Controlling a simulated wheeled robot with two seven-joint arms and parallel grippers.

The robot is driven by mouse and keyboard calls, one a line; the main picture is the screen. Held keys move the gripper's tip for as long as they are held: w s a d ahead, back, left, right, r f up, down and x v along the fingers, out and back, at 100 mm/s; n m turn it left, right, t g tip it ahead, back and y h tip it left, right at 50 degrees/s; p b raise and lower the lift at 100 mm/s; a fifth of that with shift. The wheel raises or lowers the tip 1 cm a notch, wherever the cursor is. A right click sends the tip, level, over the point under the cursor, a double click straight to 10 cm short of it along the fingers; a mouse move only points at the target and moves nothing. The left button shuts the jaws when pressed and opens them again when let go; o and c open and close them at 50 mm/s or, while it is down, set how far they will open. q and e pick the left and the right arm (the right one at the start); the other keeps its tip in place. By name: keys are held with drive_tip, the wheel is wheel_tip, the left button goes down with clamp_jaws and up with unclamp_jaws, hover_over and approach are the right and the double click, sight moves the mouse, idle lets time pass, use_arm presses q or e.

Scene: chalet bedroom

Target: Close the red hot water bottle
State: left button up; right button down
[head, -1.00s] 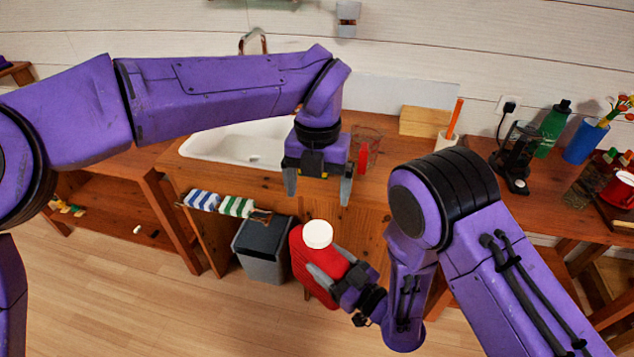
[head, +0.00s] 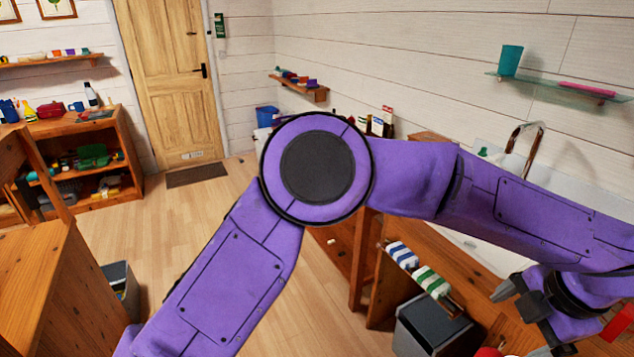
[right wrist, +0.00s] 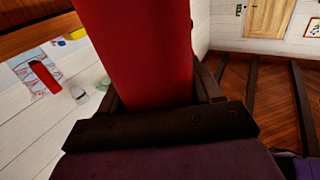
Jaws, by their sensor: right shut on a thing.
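The red hot water bottle (right wrist: 135,45) fills the upper middle of the right wrist view, between the fingers of my right gripper (right wrist: 158,88), which is shut on it. Its neck and top are out of that view. In the head view only a little red (head: 487,352) shows at the bottom edge, probably the bottle. I cannot tell whether its top is open or closed. My left gripper (head: 528,312) is at the lower right of the head view, fingers apart, with nothing visible between them. My right gripper is out of the head view.
The sink counter (head: 468,243) runs along the right, with striped towels (head: 418,270) on its side and a grey bin (head: 430,328) below. A small red object (head: 617,326) is beside my left gripper.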

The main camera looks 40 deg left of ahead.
use_arm(q)
drive_tip(key=s+a+f+m+t+y, duration=0.2)
drive_tip(key=a+f+m+t+y, duration=0.3)
drive_tip(key=a+f+m, duration=1.3)
drive_tip(key=s+a+f+m+h, duration=0.1)
drive_tip(key=s+a+f, duration=0.25)
drive_tip(key=f, duration=0.25)
drive_tip(key=s+a+f+m+h, duration=0.1)
drive_tip(key=s+a+f, duration=0.2)
drive_tip(key=s+f, duration=0.15)
drive_tip(key=s+a+f+g+h, duration=0.1)
drive_tip(key=s+f, duration=0.3)
drive_tip(key=s, duration=0.5)
drive_tip(key=s+a+f+m+g+h, duration=0.1)
drive_tip(key=s+a+f, duration=0.3)
drive_tip(key=s, duration=0.5)
drive_tip(key=shift+a+g, duration=0.25)
drive_tip(key=shift+g, duration=0.55)
